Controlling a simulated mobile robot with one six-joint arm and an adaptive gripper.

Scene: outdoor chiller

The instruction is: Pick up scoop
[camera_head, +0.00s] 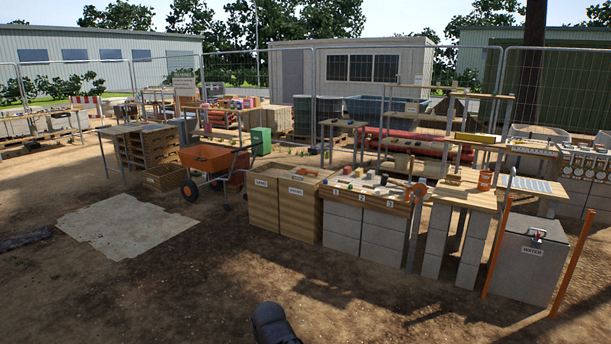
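I cannot make out a scoop for certain in this view. An orange, rounded item (418,189) shows at the right end of the bench with the numbered front (361,200), but it is too small to identify. Several small coloured objects lie on that bench top. A dark, rounded part of my own arm shows at the bottom edge, well in front of the benches. My gripper's fingers are not in view.
Labelled wooden bins (299,212) stand left of the numbered bench. A wooden-topped table (466,197) and a grey box marked WATER (527,268) between orange posts stand right. An orange wheelbarrow (207,158) stands behind left. The dirt ground in front is open.

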